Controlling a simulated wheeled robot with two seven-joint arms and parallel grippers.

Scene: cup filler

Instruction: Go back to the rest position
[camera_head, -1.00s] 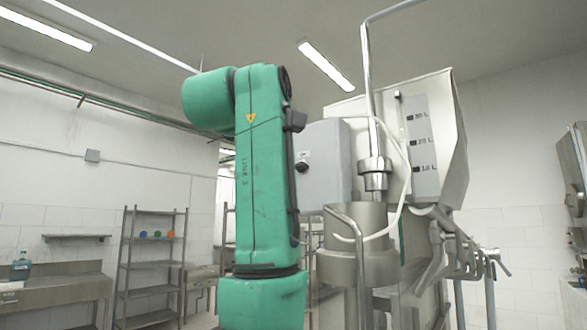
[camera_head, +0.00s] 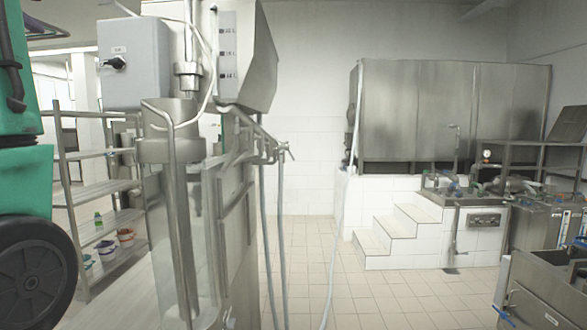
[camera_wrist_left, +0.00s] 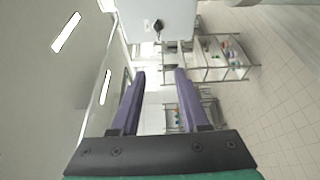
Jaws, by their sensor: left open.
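My left gripper (camera_wrist_left: 160,78) shows in the left wrist view with its two purple fingers spread apart and nothing between them. In that view the grey control box (camera_wrist_left: 165,12) of the filler is beyond the fingertips at the top. My right gripper is not in either view.
A steel shelf rack (camera_head: 100,188) with small pots stands behind the filler at the left. White tiled steps (camera_head: 395,235) lead to a large steel tank (camera_head: 430,110) at the back right. Steel equipment (camera_head: 545,285) is at the lower right. Tiled floor (camera_head: 370,295) in the middle is mostly clear.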

